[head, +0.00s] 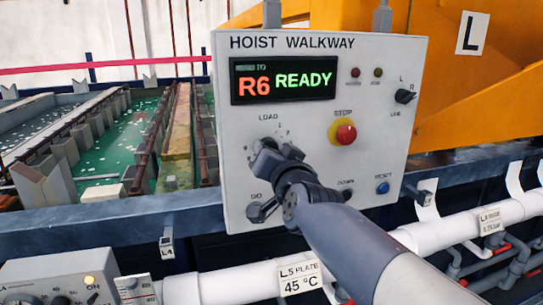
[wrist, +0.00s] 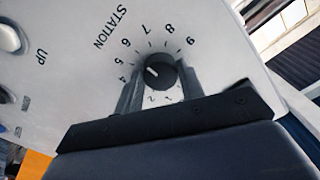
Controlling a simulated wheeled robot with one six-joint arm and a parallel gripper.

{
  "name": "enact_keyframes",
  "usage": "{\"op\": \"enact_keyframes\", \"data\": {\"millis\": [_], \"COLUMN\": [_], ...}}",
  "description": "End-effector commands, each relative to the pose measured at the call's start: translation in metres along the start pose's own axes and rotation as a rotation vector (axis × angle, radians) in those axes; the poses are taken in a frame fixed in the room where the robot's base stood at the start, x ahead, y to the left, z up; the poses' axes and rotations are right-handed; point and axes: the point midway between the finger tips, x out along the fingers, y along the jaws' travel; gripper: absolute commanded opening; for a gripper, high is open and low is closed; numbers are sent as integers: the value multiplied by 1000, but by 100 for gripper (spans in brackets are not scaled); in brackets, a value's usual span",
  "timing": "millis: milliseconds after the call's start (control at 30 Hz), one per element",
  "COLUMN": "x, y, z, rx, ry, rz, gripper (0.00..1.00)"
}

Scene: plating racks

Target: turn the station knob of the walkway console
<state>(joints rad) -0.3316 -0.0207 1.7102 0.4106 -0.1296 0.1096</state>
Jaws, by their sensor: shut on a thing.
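The walkway console (head: 225,100) is a light grey panel headed "HOIST WALKWAY". Its display (head: 283,85) reads "R6 READY". The station knob (wrist: 160,73) is small, round and black with a white pointer line, which points up-left towards the 5 and 6 side of the number ring. My gripper (head: 266,150) is at the panel's middle left and covers the knob in the head view. In the wrist view my gripper's fingers (wrist: 160,88) stand on both sides of the knob, shut on it.
A red stop button (head: 346,132) on a yellow base sits right of my gripper. A blue reset button (head: 382,187) and a selector switch (head: 405,96) are on the panel's right. White pipes (head: 230,286) run below. Tanks (head: 100,130) lie behind left.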

Motion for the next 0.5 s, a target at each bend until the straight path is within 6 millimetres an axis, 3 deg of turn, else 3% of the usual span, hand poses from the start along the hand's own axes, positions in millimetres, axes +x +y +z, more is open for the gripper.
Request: {"op": "enact_keyframes", "data": {"millis": [367,400,500], "x": [0,0,0], "y": [0,0,0], "z": [0,0,0], "rx": [7,7,7], "ry": [0,0,0], "rz": [0,0,0], "gripper": [14,38,46]}}
